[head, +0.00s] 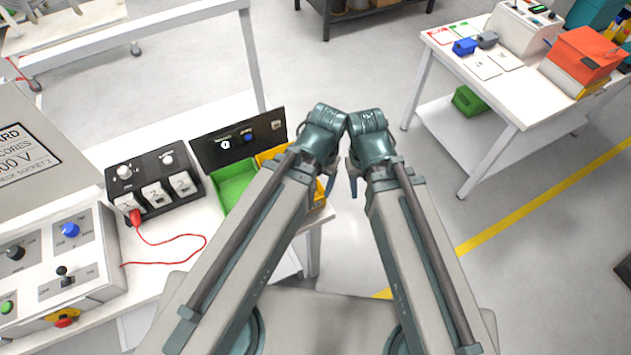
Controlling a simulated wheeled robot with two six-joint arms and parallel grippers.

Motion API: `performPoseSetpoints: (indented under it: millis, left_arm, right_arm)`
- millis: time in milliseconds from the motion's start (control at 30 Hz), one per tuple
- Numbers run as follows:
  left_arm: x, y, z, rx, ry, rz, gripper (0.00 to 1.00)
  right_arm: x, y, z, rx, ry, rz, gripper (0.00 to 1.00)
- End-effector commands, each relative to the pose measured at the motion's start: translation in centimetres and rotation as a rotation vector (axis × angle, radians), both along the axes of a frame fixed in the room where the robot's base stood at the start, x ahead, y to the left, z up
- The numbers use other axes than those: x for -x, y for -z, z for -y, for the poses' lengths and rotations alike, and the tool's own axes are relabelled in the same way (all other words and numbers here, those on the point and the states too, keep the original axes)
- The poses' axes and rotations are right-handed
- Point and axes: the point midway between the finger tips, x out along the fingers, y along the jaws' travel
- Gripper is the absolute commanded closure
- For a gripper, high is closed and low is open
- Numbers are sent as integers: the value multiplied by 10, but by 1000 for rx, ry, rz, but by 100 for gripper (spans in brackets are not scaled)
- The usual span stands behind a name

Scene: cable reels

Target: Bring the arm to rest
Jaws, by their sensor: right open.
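My two arms reach forward from the bottom of the head view, and their wrists come close together near the middle. My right gripper (353,178) is open, with its blue-grey fingers pointing down beneath the wrist. It looks empty, over the floor just right of the bench corner. My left gripper (329,184) is mostly hidden behind its own wrist and forearm. Only a finger shows, near the yellow bin, and I cannot tell whether its jaws are open.
The white bench (172,226) on the left holds a control box (85,262), a black switch panel (153,182) with a red lead (170,240), a green bin (234,184) and a yellow bin (270,155). A white table (505,97) stands at right. Grey floor lies between.

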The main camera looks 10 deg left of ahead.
Motion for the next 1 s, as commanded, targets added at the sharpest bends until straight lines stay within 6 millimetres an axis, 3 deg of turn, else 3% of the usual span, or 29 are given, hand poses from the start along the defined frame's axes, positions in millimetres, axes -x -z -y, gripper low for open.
performPoseSetpoints:
  millis: [267, 700, 800, 1000]
  left_arm:
    - [0, 17, 0, 0, 2, 0, 28]
    - [-1, 126, 0, -1, 13, 0, 28]
    - [-1, 134, 0, -1, 15, 1, 28]
    - [-1, 130, 0, -1, 15, 1, 28]
  right_arm:
    - [0, 17, 0, 0, -1, 0, 55]
    - [0, 126, 0, 2, -11, 1, 55]
    - [0, 134, 0, 2, -12, 1, 55]
    - [0, 130, 0, 2, -13, 0, 55]
